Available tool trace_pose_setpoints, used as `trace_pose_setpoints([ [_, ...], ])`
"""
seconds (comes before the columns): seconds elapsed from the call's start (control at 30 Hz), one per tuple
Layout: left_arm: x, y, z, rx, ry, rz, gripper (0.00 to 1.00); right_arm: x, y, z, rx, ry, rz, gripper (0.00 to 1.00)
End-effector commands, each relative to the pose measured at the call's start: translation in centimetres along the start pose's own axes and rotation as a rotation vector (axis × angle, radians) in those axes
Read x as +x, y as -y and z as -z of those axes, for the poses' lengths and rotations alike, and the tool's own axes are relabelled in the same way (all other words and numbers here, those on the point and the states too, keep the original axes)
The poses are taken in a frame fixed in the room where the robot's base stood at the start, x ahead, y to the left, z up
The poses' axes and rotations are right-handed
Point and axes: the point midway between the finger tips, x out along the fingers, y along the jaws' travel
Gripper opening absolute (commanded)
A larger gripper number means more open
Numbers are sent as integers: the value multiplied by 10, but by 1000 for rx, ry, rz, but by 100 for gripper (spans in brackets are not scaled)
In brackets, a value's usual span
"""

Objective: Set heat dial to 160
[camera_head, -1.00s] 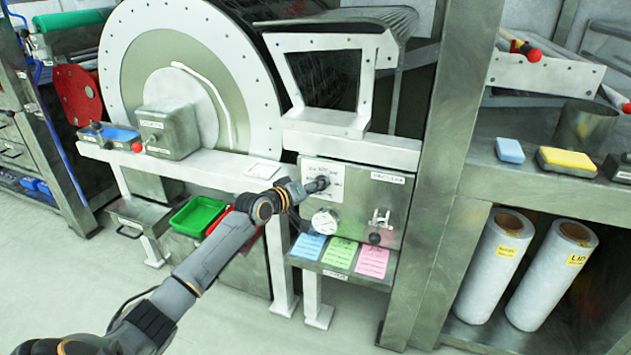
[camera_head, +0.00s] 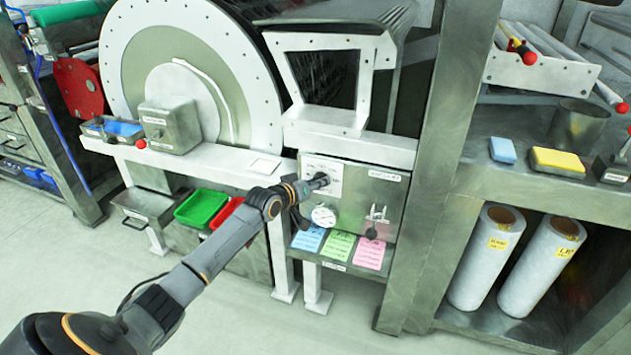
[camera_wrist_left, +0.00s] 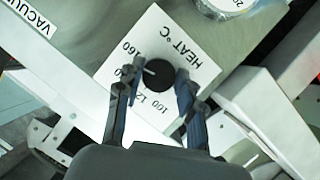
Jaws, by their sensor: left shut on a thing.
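The heat dial (camera_wrist_left: 157,76) is a round black knob on a white plate (camera_wrist_left: 180,38) marked HEAT °C in the left wrist view. Its white pointer line points left, toward a partly hidden number between 160 and the 120 mark, below the 160 mark. My left gripper (camera_wrist_left: 154,88) is shut on the dial, with one finger on each side of it. In the head view the left gripper (camera_head: 318,182) is at the white plate (camera_head: 324,169) on the metal panel, and hides much of the dial. My right gripper is not in view.
Below the dial are a round gauge (camera_head: 323,216), a toggle switch (camera_head: 377,214) and blue, green and pink cards (camera_head: 339,245). A label reading VACUUM (camera_wrist_left: 30,17) is near the plate. A grey post (camera_head: 440,170) stands to the right.

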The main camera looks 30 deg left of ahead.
Motion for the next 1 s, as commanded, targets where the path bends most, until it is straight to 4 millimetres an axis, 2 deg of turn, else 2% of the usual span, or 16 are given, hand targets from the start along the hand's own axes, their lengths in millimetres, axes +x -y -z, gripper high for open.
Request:
trace_pose_setpoints([
  [0.4,0,0,-1,3,2,2,6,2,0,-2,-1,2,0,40],
  [0.43,0,0,-1,3,2,2,40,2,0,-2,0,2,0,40],
  [0.53,0,0,-1,3,2,2,60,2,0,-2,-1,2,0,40],
  [0.87,-1,0,0,3,1,1,61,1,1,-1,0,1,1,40],
  [1.0,-10,1,-2,4,3,1,61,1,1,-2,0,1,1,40],
])
